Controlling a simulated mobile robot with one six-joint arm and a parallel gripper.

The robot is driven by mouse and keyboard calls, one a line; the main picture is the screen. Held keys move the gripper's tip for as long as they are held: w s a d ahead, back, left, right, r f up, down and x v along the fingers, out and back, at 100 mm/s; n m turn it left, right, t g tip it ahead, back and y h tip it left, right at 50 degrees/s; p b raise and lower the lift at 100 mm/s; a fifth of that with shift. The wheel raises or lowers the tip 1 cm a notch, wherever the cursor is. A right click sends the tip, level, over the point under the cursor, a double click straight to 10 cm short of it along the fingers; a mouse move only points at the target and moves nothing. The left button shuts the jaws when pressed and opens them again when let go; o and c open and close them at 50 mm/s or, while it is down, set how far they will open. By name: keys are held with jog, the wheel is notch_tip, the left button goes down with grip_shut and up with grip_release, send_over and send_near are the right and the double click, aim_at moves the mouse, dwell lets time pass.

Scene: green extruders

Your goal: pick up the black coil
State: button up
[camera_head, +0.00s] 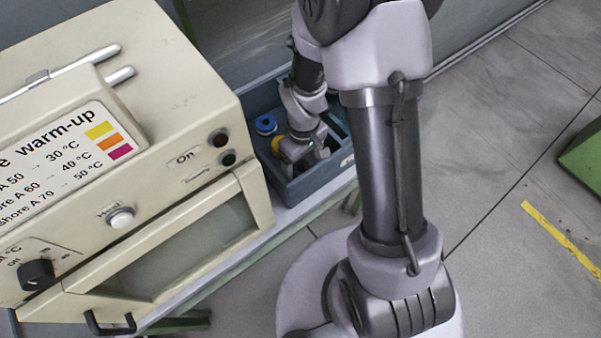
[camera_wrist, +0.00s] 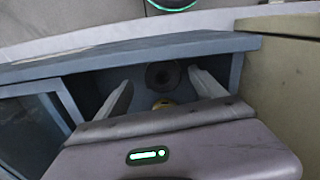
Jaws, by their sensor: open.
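A dark round coil (camera_wrist: 153,77) with a central hole shows in the wrist view, deep in a blue-grey bin (camera_wrist: 150,48). It appears between the two fingers of my gripper (camera_wrist: 160,80), which are spread open with nothing held. I cannot tell how far the fingertips are from the coil. In the head view my gripper (camera_head: 297,158) reaches down into the same bin (camera_head: 322,181), and I cannot make out the black coil there.
A yellow coil (camera_head: 277,145) and a blue coil (camera_head: 265,123) lie in the bin by my gripper. The yellow one also shows in the wrist view (camera_wrist: 163,103). A beige warm-up oven (camera_head: 190,90) stands close on the left. Bin walls and dividers surround my gripper.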

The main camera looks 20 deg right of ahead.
aim_at(300, 169)
jog(key=f, duration=0.1)
jog(key=f+b, duration=0.1)
jog(key=f, duration=0.2)
jog(key=shift+w+a+f+b, duration=0.15)
jog(key=shift+a+f+b, duration=0.15)
jog(key=shift+b, duration=0.1)
jog(key=shift+r, duration=0.2)
jog(key=shift+c, duration=0.3)
jog(key=c, duration=1.5)
